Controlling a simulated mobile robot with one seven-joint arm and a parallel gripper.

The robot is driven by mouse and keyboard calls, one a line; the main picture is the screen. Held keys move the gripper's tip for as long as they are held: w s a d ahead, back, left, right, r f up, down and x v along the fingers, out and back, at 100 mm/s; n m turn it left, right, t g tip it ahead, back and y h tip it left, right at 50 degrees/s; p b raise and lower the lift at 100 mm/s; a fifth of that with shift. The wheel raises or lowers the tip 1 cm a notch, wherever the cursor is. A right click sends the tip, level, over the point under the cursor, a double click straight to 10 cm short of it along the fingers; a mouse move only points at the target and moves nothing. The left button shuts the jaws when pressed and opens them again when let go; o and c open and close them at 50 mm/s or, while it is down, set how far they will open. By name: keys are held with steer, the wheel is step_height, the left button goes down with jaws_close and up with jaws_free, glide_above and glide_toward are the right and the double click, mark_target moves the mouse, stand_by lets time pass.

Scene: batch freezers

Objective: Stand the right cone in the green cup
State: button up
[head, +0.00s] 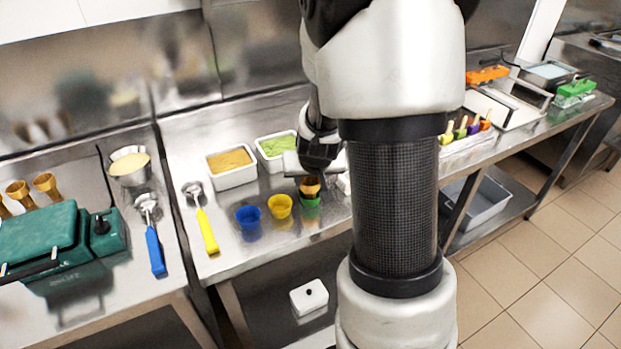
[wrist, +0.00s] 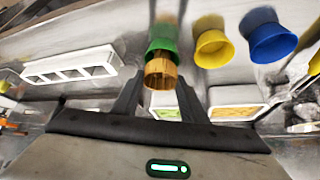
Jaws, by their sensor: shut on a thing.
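My gripper (head: 314,168) is shut on a golden-brown cone (head: 310,186). The green cup (head: 310,202) is directly below the cone, at the right end of the cup row. The cone looks upright, and its lower part is hidden by or lost against the cup; I cannot tell whether it rests there. In the wrist view the cone (wrist: 159,74) shows between the fingertips of my gripper (wrist: 158,88), overlapping the green cup (wrist: 163,48).
A yellow cup (head: 280,206) and a blue cup (head: 248,216) stand just left. Behind are tubs of orange (head: 232,178) and green (head: 268,162) filling. A yellow-handled scoop (head: 207,230) lies left. More cones (head: 45,183) stand on the left counter.

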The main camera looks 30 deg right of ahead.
steer(key=shift+f, duration=0.25)
steer(key=o, duration=1)
steer(key=shift+r, duration=0.15)
steer(key=shift+r+p, duration=0.3)
steer(key=s+a+r+n+y+p, duration=0.1)
steer(key=s+a+r+p, duration=0.4)
steer(key=r, duration=0.5)
steer(key=s+a+r+n+y+p, duration=0.1)
steer(key=s+a+r+y+p, duration=0.15)
steer(key=s+a+r, duration=0.55)
steer(key=s+a+r+n+h, duration=0.1)
steer(key=s+r, duration=0.7)
steer(key=s, duration=0.1)
steer(key=shift+s+r+n+g, duration=0.25)
steer(key=shift+r+n+g, duration=0.05)
steer(key=shift+r+n, duration=0.1)
